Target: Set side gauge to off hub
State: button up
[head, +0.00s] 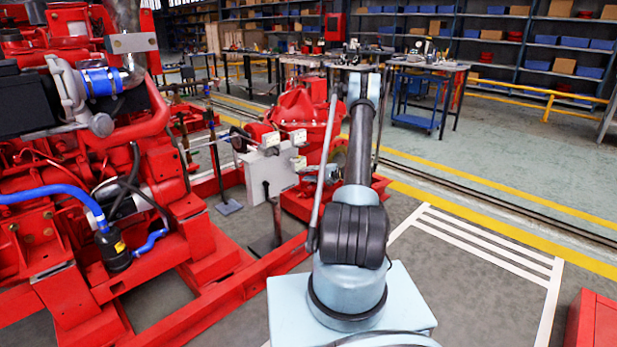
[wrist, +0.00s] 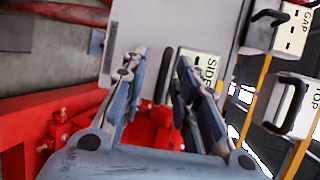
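The side gauge (wrist: 208,66) is a pale block lettered SIDE in the wrist view, partly hidden behind my right finger. A dark upright bar, which looks like its handle, shows between my fingers, nearer the right one. My gripper (wrist: 162,72) is open, its two jointed fingers apart on either side of that bar; I cannot tell whether they touch it. The gap gauge (wrist: 290,30) and top gauge (wrist: 300,108), each with a black handle, are at the right. In the head view I cannot tell which small pale block is the side gauge, nor clearly make out the hub.
A grey panel (wrist: 165,30) stands behind my fingers; it also shows in the head view (head: 268,174). The red pump (head: 300,112) is behind it, and the red engine (head: 90,150) fills the left. Workbenches (head: 425,68) stand behind. Open floor (head: 480,190) lies to the right.

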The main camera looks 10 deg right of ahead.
jog(key=shift+d, duration=0.1)
jog(key=v, duration=1.2)
jog(key=s+a+r+n+g+h, duration=0.1)
jog(key=s+a+r, duration=0.25)
jog(key=r, duration=0.35)
jog(key=s+a+r+g+h, duration=0.2)
jog(key=a+r, duration=0.3)
jog(key=r, duration=0.2)
jog(key=s+a+r+n+g+h, duration=0.1)
jog(key=s+a+r+h, duration=0.2)
jog(key=s, duration=0.4)
jog(key=s+a+r+n+g, duration=0.1)
jog(key=s+a+r, duration=0.3)
jog(key=s+r, duration=0.25)
jog(key=s+a+n+h, duration=0.2)
jog(key=s+h, duration=0.1)
jog(key=s, duration=1.5)
jog(key=s+d+f+n+h, duration=0.1)
jog(key=s+d+f+h, duration=0.1)
jog(key=s, duration=0.6)
jog(key=s+d+f+n+h, duration=0.1)
jog(key=s+f, duration=0.3)
jog(key=s, duration=0.4)
jog(key=shift+d+g+h, duration=0.4)
jog(key=shift+d+h, duration=0.25)
jog(key=shift+h, duration=0.05)
